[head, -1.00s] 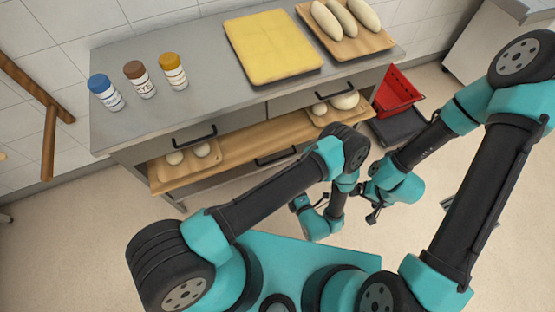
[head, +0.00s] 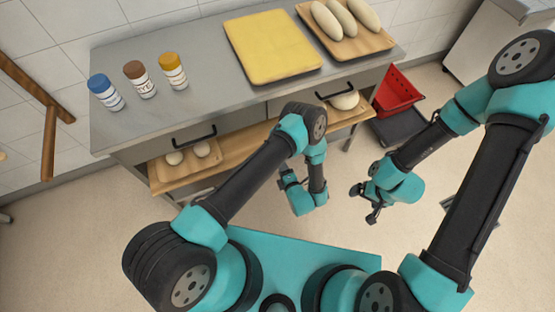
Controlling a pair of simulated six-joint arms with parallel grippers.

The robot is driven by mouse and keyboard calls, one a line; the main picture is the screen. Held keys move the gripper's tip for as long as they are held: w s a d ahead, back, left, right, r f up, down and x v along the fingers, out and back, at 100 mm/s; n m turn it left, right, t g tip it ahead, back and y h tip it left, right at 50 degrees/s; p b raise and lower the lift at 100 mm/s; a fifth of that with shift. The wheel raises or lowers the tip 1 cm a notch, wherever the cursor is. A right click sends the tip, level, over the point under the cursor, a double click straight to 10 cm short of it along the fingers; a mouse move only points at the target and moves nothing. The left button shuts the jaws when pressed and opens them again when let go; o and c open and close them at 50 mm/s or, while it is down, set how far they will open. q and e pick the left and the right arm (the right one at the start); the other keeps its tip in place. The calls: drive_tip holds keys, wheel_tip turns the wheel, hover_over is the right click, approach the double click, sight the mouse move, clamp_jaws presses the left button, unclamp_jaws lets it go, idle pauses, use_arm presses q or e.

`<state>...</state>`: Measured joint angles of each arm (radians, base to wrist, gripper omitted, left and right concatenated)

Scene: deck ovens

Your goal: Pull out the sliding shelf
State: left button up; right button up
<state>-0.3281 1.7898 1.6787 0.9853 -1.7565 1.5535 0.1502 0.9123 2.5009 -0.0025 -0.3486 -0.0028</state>
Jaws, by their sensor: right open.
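The sliding shelf (head: 238,146) is a long light-wood board under the steel counter. Its front edge juts a little beyond the drawer fronts at the left. My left arm crosses in front of its middle and hides its handle. My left gripper (head: 284,179) hangs in front of the shelf, apart from it, mostly turned away, so its fingers cannot be made out. My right gripper (head: 362,203) is open and empty, over the floor to the right of my left one and in front of the shelf's right end.
Dough balls (head: 201,149) lie on a board at the shelf's left, and more dough (head: 345,101) at its right. Above are drawers with black handles (head: 194,136). The counter holds three jars (head: 139,79), a yellow tray (head: 272,47) and loaves. A red crate (head: 398,93) stands right.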

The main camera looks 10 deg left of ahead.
use_arm(q)
drive_tip(key=x, duration=0.6)
drive_tip(key=shift+w+a, duration=0.1)
clamp_jaws()
idle(0.4)
